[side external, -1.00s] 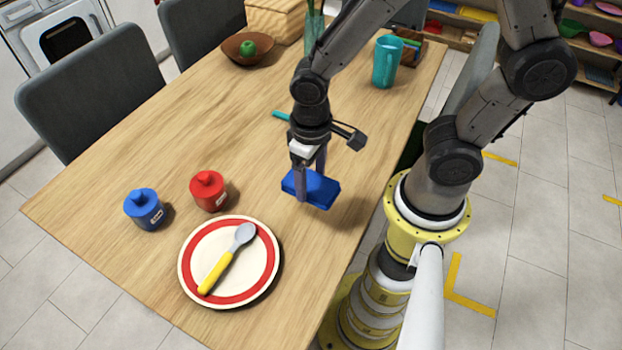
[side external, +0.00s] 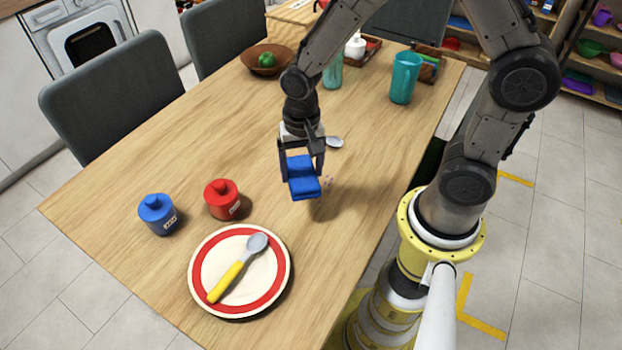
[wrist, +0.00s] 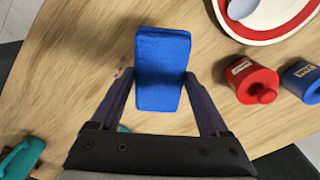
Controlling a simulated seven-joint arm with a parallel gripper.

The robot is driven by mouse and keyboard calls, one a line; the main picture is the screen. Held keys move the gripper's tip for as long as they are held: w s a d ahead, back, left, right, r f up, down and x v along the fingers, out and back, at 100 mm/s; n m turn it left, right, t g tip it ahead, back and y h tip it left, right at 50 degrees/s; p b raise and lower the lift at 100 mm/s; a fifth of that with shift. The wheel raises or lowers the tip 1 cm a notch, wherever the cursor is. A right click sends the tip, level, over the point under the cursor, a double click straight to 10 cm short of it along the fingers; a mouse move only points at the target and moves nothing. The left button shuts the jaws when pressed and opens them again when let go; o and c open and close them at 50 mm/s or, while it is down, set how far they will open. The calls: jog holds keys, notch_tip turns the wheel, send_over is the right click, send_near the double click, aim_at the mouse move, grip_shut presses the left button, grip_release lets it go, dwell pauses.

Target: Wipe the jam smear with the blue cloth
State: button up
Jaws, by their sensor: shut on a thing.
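The blue cloth (side external: 304,184) is a thick folded block; it also shows in the wrist view (wrist: 162,65). My gripper (side external: 302,170) is shut on it, with one finger on each side, and holds it over the table. A shadow lies under it, and I cannot tell whether the cloth touches the table. The jam smear (side external: 328,182) shows as small dark reddish spots just right of the cloth. In the wrist view the smear (wrist: 121,73) is just left of the cloth. The cloth may hide part of it.
A red-rimmed plate (side external: 201,293) with a yellow-handled spoon (side external: 230,278), a red pot (side external: 222,201) and a blue pot (side external: 158,215) stand at the near left. Another spoon (side external: 334,142) lies behind my gripper. A teal cup (side external: 405,77) and brown bowl (side external: 258,65) stand farther back.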

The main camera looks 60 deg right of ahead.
jog(key=shift+d+f, duration=0.4)
jog(key=shift+d, duration=0.15)
jog(key=shift+f, duration=3.05)
notch_tip(320, 180, down, 2)
jog(key=shift+d, duration=0.15)
jog(key=shift+d+r, duration=0.15)
jog(key=shift+d, duration=0.7)
jog(key=shift+c, duration=0.5)
jog(key=shift+d, duration=4.4)
jog(key=shift+a, duration=5.45)
jog(key=shift+r, duration=4.05)
